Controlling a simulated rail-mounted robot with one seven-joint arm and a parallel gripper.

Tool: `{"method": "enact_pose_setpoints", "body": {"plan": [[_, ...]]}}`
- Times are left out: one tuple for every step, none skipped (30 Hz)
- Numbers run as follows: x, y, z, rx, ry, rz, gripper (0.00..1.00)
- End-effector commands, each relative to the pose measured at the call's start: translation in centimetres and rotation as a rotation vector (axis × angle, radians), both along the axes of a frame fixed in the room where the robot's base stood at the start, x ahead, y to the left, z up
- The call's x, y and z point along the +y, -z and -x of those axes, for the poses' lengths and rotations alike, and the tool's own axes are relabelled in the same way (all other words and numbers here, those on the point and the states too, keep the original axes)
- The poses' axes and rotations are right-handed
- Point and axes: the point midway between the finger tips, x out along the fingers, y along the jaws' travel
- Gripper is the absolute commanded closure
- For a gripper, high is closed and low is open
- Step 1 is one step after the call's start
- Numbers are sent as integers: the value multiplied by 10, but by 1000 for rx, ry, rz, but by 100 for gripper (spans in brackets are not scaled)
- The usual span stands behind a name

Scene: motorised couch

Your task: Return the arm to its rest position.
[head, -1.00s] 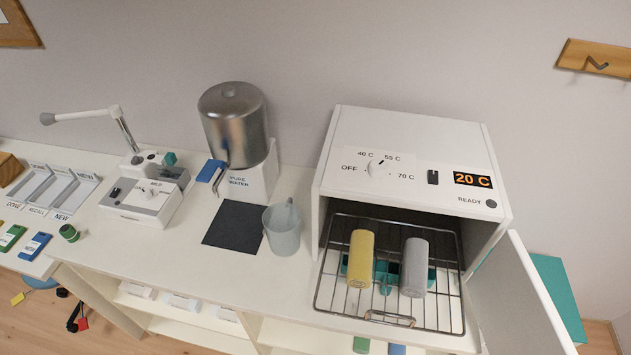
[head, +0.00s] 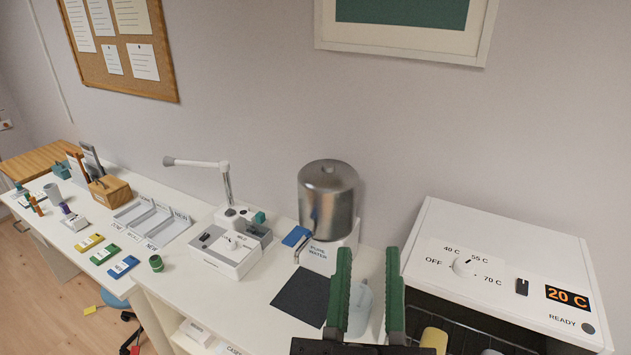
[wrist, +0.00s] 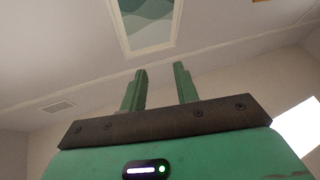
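My gripper (head: 368,290) shows at the bottom of the head view, its two green fingers pointing up and spread apart with nothing between them. It stands in front of a pale cup (head: 359,312), which it partly hides. In the wrist view my gripper (wrist: 160,85) is also open and empty, its fingers pointing toward the ceiling and a framed picture. The rest of the arm is mostly out of view.
A white heater box (head: 510,262) reading 20 C stands at right, with a yellow cylinder (head: 433,338) at its opening.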

Motion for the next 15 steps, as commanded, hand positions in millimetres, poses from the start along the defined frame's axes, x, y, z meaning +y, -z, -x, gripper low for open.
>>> {"method": "enact_pose_setpoints", "body": {"plan": [[17, -32, 8, -61, -74, -51, 70], [26, -48, 13, -89, -119, -85, 70], [38, -69, 20, -125, -181, -127, 70], [47, -84, 27, -152, -228, -157, 70], [56, -99, 34, -176, -276, -186, 70], [61, -125, 39, -186, -308, -209, 70], [59, -142, 36, -177, -300, -208, 70], [58, -154, 36, -174, -298, -208, 70], [58, -169, 35, -174, -298, -209, 70], [58, -181, 35, -174, -299, -210, 70], [58, -194, 35, -174, -300, -211, 70], [58, -210, 35, -173, -300, -212, 70], [58, -222, 35, -173, -302, -212, 70], [58, -233, 35, -173, -302, -214, 70], [58, -248, 35, -172, -304, -215, 70]]}}
